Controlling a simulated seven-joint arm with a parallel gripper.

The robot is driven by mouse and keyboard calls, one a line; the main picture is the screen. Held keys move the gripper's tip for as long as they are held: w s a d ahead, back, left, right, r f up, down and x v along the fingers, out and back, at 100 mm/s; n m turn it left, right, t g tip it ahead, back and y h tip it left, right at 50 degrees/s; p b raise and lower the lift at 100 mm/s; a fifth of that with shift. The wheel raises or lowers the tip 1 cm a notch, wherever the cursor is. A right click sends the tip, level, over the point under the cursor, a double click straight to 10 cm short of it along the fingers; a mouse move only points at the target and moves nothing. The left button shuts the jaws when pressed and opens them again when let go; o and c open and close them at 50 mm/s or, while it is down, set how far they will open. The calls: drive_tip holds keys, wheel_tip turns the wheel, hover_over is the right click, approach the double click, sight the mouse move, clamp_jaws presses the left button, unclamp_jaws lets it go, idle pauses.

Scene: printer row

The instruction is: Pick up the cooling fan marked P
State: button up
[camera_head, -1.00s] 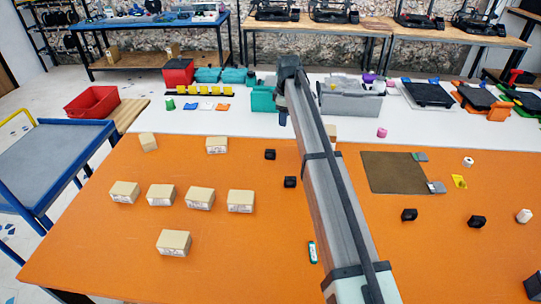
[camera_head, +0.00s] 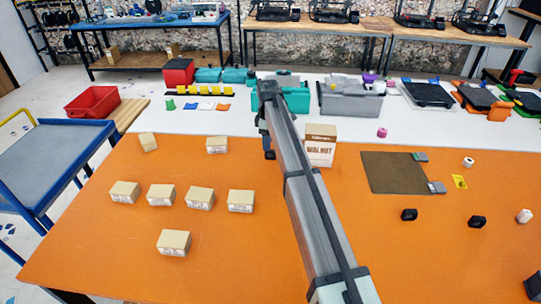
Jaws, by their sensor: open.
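Small black blocks, which may be the cooling fans, lie on the orange table. One black block (camera_head: 270,155) is just below the far end of my arm, left of the arm. Two more, a black block (camera_head: 409,215) and another black block (camera_head: 477,221), lie on the right. Their markings are too small to read, so I cannot tell which is marked P. My gripper (camera_head: 268,141) points down at the arm's far end, just above the first block; it is open. Its fingers are hardly distinguishable, and I cannot tell whether they touch the block. My arm hides part of the table.
Several cardboard boxes (camera_head: 200,198) stand on the left. A box lettered "WALNUT" (camera_head: 319,150) stands right of my arm. A brown mat (camera_head: 393,173) lies farther right. Grey (camera_head: 350,101) and teal bins stand behind on a white surface. The table's front middle is clear.

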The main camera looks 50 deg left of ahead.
sight(271, 155)
drive_tip(key=shift+w+f, duration=0.1)
drive_tip(key=shift+f, duration=2.65)
drive_tip(key=shift+c, duration=0.4)
clamp_jaws()
